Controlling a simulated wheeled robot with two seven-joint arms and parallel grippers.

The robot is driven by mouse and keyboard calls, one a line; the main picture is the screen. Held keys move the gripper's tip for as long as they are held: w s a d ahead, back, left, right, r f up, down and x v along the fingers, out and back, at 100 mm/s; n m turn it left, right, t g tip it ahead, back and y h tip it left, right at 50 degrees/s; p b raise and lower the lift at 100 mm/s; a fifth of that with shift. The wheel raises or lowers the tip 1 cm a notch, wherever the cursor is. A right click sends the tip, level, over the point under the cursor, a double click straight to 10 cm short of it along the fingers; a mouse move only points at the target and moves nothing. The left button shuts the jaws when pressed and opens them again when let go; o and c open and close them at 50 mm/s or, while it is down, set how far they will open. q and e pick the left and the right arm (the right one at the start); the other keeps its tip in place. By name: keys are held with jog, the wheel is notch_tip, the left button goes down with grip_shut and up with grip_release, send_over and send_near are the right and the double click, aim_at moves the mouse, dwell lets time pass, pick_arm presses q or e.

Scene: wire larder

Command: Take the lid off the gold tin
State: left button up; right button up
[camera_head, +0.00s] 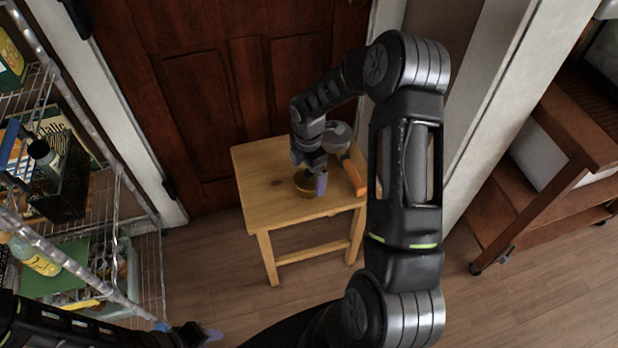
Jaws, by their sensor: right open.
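The gold tin (303,187) stands on the small wooden stool (262,180), near the middle of its top. My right gripper (311,177) reaches down to the tin from above, its jaws open. One bluish finger shows at the tin's right side; the other is largely hidden. The gripper covers much of the tin's top, so I cannot make out the lid or tell whether the fingers touch it. My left gripper (208,335) is low at the bottom left, away from the stool, and its jaws are not clear.
A grey and orange object (354,176) lies on the stool to the right of the tin. A wire rack (115,215) with goods stands at the left. A dark wooden door (200,100) is behind, and a brown trolley (520,215) is at the right.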

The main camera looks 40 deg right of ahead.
jog(key=shift+f, duration=0.3)
dwell(0.4)
jog(key=c, duration=1.4)
